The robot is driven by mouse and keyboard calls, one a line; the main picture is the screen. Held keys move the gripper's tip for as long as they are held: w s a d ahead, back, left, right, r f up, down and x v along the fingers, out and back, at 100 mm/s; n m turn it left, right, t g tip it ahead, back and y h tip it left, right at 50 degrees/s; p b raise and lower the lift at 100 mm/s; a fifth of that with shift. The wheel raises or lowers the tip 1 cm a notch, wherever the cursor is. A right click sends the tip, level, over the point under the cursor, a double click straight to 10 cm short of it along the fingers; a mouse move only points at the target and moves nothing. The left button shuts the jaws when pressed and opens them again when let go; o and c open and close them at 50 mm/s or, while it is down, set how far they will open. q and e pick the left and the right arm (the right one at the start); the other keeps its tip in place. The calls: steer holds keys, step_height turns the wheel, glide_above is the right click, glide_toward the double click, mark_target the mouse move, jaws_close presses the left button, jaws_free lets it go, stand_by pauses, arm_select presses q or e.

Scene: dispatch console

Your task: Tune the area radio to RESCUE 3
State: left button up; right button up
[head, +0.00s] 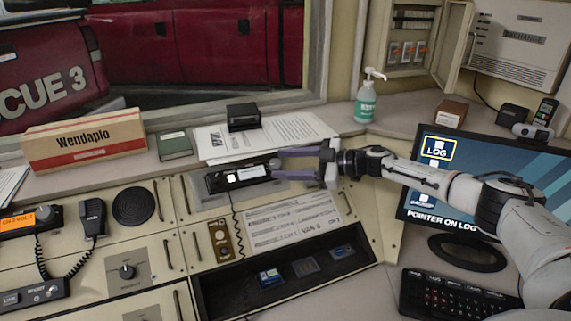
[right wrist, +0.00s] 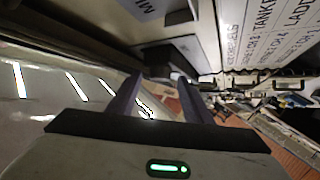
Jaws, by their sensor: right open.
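A black radio unit (head: 238,177) with a small lit white display is set into the sloped console below the window. A knob (head: 275,163) shows at its right end. My right gripper (head: 279,165) reaches in from the right. Its two purple fingers are open, with their tips beside the knob; I cannot tell whether they touch it. In the right wrist view the parted fingers (right wrist: 160,85) point at dark hardware, and the knob is not clear. The display's text is too small to read. My left gripper is not in view.
A printed sheet (head: 290,222) lies below the radio. An orange-display radio (head: 28,220) and handset (head: 93,218) are at the left. A black box (head: 243,117) sits on papers behind. A monitor (head: 440,170) stands under my right arm. A sanitizer bottle (head: 366,100) stands behind.

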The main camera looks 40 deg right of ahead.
steer(key=b+v, duration=0.1)
steer(key=v, duration=0.9)
steer(key=shift+b, duration=0.3)
steer(key=shift+a, duration=0.1)
